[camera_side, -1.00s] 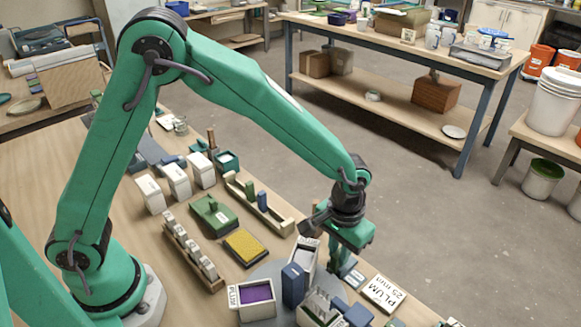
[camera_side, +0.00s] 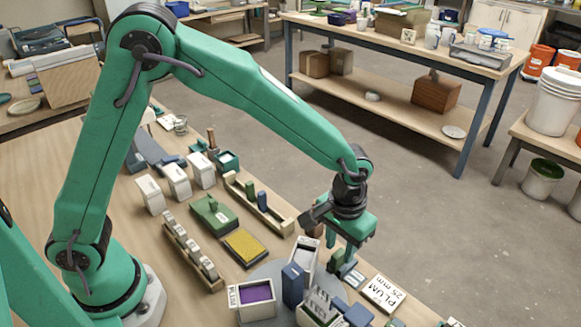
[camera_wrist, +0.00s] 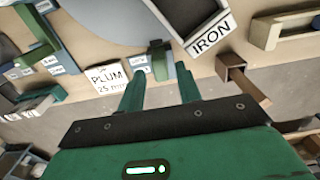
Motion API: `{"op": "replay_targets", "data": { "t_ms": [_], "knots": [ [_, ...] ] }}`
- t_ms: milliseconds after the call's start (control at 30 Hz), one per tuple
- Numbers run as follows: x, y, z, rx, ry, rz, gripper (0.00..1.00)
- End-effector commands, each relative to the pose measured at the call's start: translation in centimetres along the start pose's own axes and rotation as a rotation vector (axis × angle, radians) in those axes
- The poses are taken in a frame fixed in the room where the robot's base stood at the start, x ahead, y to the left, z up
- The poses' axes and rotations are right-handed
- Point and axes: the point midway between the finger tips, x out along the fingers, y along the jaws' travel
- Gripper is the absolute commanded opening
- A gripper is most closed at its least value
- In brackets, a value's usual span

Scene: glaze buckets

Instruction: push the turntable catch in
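The turntable is a grey disc (camera_side: 262,271) at the bench front, and its edge also shows at the top of the wrist view (camera_wrist: 105,18). What looks like its catch, a small green block with blue-grey parts (camera_wrist: 158,62), sits beside the disc's edge; in the side view it (camera_side: 350,274) is partly hidden by my fingers. How far in it stands cannot be told. My gripper (camera_wrist: 158,90) has its two green fingers apart with nothing held. In the side view my gripper (camera_side: 343,257) points down just above the catch.
Buckets stand on the turntable, including one with purple glaze (camera_side: 257,295) and one labelled IRON (camera_wrist: 195,22). A PLUM 25 mm card (camera_side: 383,293) lies right of the catch. A wooden holder (camera_wrist: 240,75) is close to my gripper. A yellow pad (camera_side: 244,247) lies behind the turntable.

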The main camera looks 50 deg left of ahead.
Motion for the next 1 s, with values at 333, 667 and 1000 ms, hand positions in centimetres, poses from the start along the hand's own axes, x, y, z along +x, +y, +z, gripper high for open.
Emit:
{"op": "replay_targets", "data": {
  "t_ms": [333,667,1000],
  "knots": [
    [-3.0,0.0,0.0,0.000,0.002,0.001,0.34],
    [-5.1,0.0,0.0,0.000,0.000,0.000,0.34],
    [-5.2,-0.1,0.0,0.000,0.000,0.000,0.34]
  ]
}}
